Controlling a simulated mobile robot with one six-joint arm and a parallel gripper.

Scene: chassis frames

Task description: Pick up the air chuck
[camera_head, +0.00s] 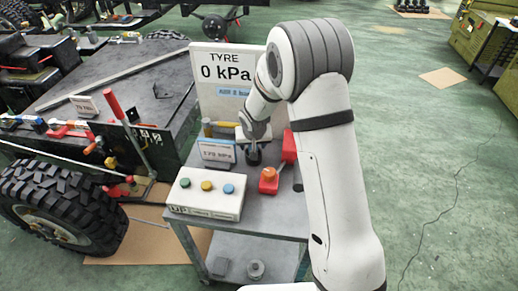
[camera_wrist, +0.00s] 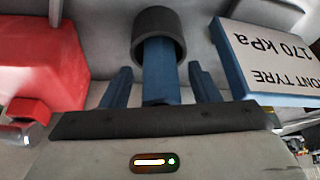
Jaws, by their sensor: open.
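What looks like the air chuck, a blue bar with a dark round cylinder at its end (camera_wrist: 160,72), shows in the wrist view. It lies between my gripper's (camera_wrist: 160,88) two blue fingers, with a gap on each side. My gripper is open and not closed on it. In the head view my gripper (camera_head: 254,140) reaches down over the small cart, and a dark piece, likely the chuck (camera_head: 253,158), shows just below it. My arm and hand partly hide this spot.
The cart (camera_head: 265,212) carries a white box with three buttons (camera_head: 205,194), a 170 kPa sign (camera_head: 216,151), a red block (camera_head: 289,147) and a red-orange device (camera_head: 268,182). A tall TYRE 0 kPa board (camera_head: 222,75) stands behind. A vehicle chassis with a big tyre (camera_head: 75,190) is left.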

